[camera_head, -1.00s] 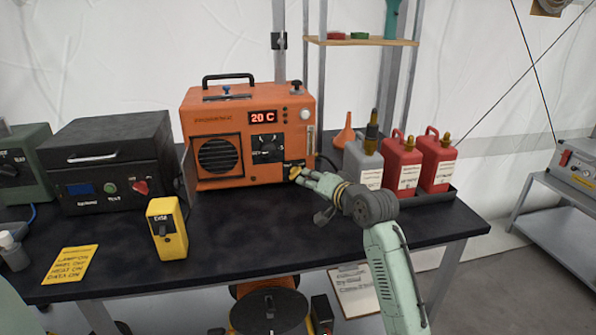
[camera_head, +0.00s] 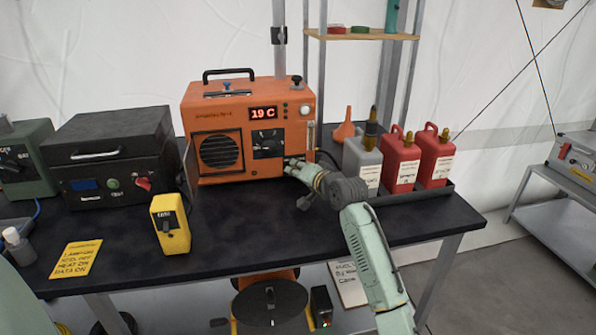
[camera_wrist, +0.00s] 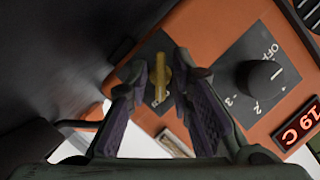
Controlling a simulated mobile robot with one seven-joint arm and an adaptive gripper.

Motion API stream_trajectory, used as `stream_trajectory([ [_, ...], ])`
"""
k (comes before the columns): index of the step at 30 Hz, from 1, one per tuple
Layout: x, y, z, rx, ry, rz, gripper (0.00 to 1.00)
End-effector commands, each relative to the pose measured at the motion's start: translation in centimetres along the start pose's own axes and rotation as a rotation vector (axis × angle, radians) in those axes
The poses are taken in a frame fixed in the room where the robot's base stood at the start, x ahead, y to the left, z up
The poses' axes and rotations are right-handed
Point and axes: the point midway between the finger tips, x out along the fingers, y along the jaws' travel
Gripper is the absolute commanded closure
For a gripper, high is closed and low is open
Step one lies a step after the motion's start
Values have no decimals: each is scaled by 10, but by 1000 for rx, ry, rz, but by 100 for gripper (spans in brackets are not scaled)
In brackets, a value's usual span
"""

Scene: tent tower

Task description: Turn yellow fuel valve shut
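The orange heater unit (camera_head: 245,112) stands on the black table, its display reading 19 C. The yellow fuel valve (camera_wrist: 158,78) sits on a dark plate at the heater's lower front right. My gripper (camera_head: 290,163) is at this corner and hides the valve in the head view. In the wrist view my gripper (camera_wrist: 162,75) has one finger on each side of the yellow handle, apart, with narrow gaps showing. Whether a finger touches the handle is unclear.
A black dial (camera_wrist: 262,80) marked OFF is close beside the valve. A grey can (camera_head: 362,165) and red cans (camera_head: 402,160) stand in a tray right of my wrist. A yellow box (camera_head: 170,223) stands at the front left. The table between is clear.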

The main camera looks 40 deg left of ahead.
Motion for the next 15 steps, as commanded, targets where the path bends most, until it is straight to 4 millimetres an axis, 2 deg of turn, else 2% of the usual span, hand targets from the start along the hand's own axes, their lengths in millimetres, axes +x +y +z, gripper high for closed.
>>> stream_trajectory([
  [8, 0, 0, 0, 0, 0, 1, 100],
  [15, 0, 0, 0, 1, 1, 1, 100],
])
